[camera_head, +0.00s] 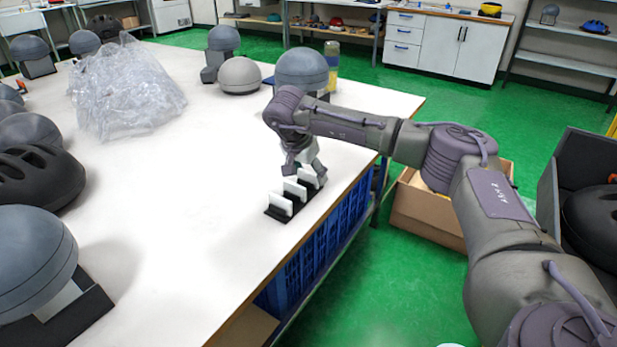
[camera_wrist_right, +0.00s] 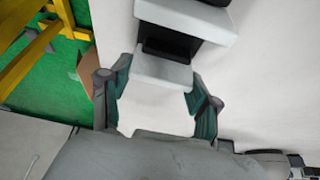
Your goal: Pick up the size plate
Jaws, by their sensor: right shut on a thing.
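Several white size plates stand upright in a row in a small black rack (camera_head: 270,212) near the right edge of the white table. The near plate (camera_head: 281,205) and the middle plate (camera_head: 295,189) stand free. My right gripper (camera_head: 306,170) is at the far end of the row, shut on the far size plate (camera_head: 310,178). In the right wrist view that plate (camera_wrist_right: 155,108) sits between the two fingers (camera_wrist_right: 162,96). Another plate (camera_wrist_right: 180,17) stands just beyond it. I cannot tell whether the held plate is clear of the rack. My left gripper is not in view.
Grey dome-shaped heads and a black helmet (camera_head: 40,178) line the table's left side. A clear plastic heap (camera_head: 125,90) lies farther back. Another grey dome (camera_head: 302,68) stands behind my right gripper. The middle of the table (camera_head: 190,210) is clear. A cardboard box (camera_head: 425,212) is on the floor.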

